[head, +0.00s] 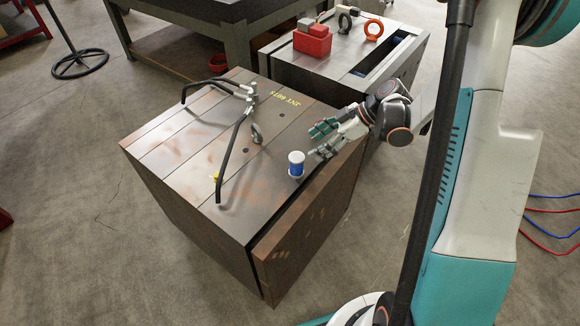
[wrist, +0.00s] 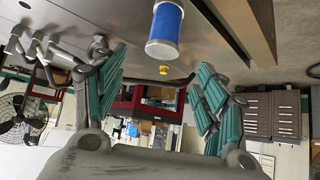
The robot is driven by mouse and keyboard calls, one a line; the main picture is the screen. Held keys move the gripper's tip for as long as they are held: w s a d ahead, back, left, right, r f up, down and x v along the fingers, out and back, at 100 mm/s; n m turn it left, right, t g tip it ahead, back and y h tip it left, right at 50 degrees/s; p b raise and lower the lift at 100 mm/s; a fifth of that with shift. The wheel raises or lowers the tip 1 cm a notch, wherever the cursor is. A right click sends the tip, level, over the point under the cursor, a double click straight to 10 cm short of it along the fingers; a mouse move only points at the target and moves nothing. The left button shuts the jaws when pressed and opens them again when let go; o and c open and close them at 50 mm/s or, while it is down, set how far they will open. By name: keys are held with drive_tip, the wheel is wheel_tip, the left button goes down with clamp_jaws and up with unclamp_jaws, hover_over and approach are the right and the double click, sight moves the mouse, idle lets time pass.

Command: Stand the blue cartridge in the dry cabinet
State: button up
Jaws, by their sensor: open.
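The blue cartridge (head: 296,164), a short blue cylinder with white ends, stands upright on the near mould base (head: 185,150), close to its right edge. My gripper (head: 322,141) is open and empty, just above and to the right of the cartridge, apart from it. In the wrist view, which looks upside down, the cartridge (wrist: 166,30) shows at the top middle, beyond the teal fingers of my gripper (wrist: 158,85) and not between them. I cannot make out a dry cabinet for certain in either view.
Bent black hoses (head: 228,155) and a lifting eye (head: 257,134) stand on the same block. A small yellow piece (head: 216,176) lies near one hose. A second block (head: 285,66) behind carries a red box (head: 313,40) and an orange ring (head: 373,30). Open floor lies left.

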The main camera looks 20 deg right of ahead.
sight(298, 156)
drive_tip(key=b+x, duration=0.2)
drive_tip(key=x, duration=0.6)
drive_tip(key=shift+b+x, duration=1.5)
drive_tip(key=shift+x, duration=1.35)
drive_tip(key=shift+r, duration=0.2)
drive_tip(key=c, duration=1.4)
drive_tip(key=shift+c, duration=0.5)
